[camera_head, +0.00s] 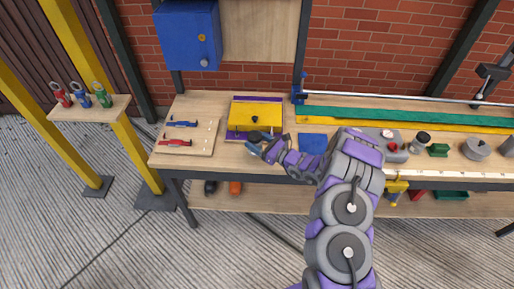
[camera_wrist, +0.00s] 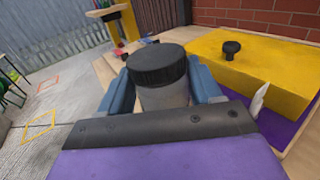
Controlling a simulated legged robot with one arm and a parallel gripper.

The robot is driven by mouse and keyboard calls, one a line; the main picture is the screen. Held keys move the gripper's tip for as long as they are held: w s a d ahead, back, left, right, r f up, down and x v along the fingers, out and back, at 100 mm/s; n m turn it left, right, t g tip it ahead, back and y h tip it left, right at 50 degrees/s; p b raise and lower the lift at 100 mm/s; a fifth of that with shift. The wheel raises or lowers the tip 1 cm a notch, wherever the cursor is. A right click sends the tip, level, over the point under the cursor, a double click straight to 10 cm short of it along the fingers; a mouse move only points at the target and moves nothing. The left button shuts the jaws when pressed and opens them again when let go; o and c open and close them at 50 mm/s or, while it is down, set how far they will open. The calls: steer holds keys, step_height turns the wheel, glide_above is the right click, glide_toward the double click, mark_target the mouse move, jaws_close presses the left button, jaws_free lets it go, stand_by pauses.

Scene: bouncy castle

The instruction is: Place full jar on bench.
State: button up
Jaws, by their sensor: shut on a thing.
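The jar (camera_wrist: 162,95) has a black ribbed lid and a pale, greyish body. It stands upright between the blue fingers of my gripper (camera_wrist: 160,90) in the wrist view, and they are shut on it. What the jar contains cannot be made out. In the head view my gripper (camera_head: 256,146) is over the front part of the wooden bench (camera_head: 222,104), just in front of the yellow box. The dark lid shows there at its tip. Whether the jar's base touches the bench is hidden.
A yellow box (camera_head: 256,112) with a black knob sits on a purple base behind my gripper. A board with red and blue tools (camera_head: 187,138) lies to the left. A blue square (camera_head: 312,143) lies to the right. Several items line the bench's right side.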

step_height(320, 180, down, 4)
steer(key=shift+w+r+b, duration=0.1)
steer(key=shift+r+b, duration=0.05)
steer(key=shift+b, duration=0.45)
steer(key=shift+r, duration=0.1)
steer(key=o, duration=1.3)
steer(key=shift+o, duration=0.2)
steer(key=p+v, duration=0.2)
steer(key=v, duration=1)
